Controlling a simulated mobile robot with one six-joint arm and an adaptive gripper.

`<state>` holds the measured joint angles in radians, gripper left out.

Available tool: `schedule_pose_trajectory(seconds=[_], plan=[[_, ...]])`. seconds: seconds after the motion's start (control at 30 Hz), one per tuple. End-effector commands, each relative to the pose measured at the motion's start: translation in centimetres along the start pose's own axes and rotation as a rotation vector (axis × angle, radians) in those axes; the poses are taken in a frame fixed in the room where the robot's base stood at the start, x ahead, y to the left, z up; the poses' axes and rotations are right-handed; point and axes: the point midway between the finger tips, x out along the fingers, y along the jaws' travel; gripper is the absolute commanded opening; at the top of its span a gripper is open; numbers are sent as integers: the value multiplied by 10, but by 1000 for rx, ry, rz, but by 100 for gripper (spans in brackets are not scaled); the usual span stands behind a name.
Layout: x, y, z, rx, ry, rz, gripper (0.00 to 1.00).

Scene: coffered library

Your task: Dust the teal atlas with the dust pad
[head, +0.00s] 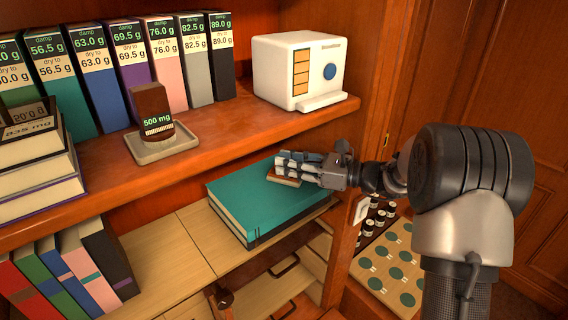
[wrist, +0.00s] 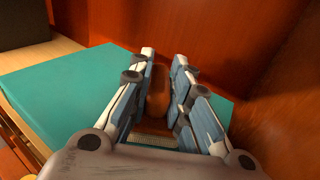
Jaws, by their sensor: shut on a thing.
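The teal atlas (head: 245,203) lies flat, cover up, on the lower wooden surface below the shelf in the head view. Its teal cover also fills much of the wrist view (wrist: 55,98). My gripper (head: 283,170) is over the back right part of the atlas. It is shut on the dust pad (head: 284,178), whose brown handle (wrist: 157,92) shows between the fingers in the wrist view. The pad is at the cover, but I cannot tell for sure whether it touches. Most of the pad is hidden by my fingers.
The shelf above (head: 215,128) holds several labelled binders, a small brown block reading 500 mg (head: 152,110) on a dish (head: 160,143), and a white device (head: 299,70). Coloured books (head: 75,270) stand at lower left. A wooden wall is close to my gripper.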

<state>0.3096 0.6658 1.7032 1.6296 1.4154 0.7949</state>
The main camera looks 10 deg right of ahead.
Motion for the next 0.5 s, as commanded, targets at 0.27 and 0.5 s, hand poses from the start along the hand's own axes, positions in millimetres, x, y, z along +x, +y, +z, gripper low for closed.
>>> schedule_pose_trajectory(seconds=[0.27,0.5], plan=[[5,9,12,-34,-5,-26,0],[12,21,10,-27,-3,-20,0]])
